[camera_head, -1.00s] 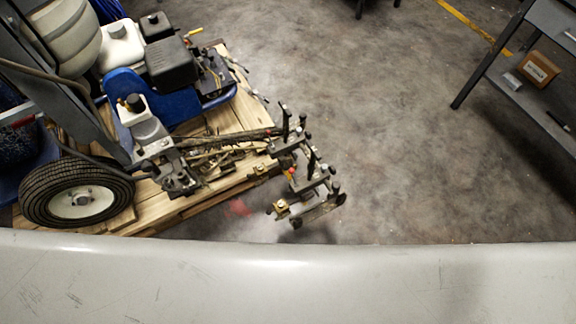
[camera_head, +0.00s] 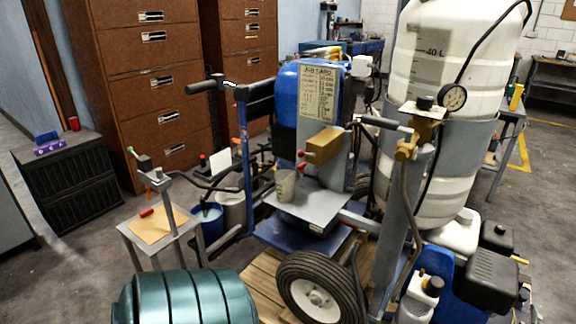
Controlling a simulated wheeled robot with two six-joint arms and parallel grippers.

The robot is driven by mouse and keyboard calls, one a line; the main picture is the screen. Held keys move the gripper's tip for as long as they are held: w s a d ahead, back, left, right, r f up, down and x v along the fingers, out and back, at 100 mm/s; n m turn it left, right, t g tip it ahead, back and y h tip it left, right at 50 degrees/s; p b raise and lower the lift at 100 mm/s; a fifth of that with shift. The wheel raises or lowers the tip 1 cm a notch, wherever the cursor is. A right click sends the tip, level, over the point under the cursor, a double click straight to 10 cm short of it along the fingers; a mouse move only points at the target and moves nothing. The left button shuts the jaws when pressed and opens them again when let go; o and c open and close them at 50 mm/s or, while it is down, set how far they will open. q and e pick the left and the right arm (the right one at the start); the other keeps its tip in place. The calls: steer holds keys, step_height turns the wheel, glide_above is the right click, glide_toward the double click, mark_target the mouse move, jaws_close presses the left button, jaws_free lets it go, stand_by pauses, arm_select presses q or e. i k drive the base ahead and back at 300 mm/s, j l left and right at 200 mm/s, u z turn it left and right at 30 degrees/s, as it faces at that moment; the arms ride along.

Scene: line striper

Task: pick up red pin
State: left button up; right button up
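A small red piece that looks like the red pin (camera_head: 147,212) lies on a tan sheet (camera_head: 151,228) on a small grey side table at the left. It is too small to make out its shape well. Small red knobs (camera_head: 301,166) also show on the line striper (camera_head: 318,108), beside a brass-coloured block. Neither of my grippers is in view.
A green ribbed drum (camera_head: 185,300) stands at the bottom, in front of the side table (camera_head: 175,240). A dark cabinet (camera_head: 68,185) holds a red cup (camera_head: 74,123). Brown filing cabinets (camera_head: 150,85) stand behind. A wheel (camera_head: 312,290) and hoses crowd the middle. Some floor is clear at the left.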

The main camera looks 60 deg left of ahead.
mark_target(301, 167)
steer(key=u, duration=1.95)
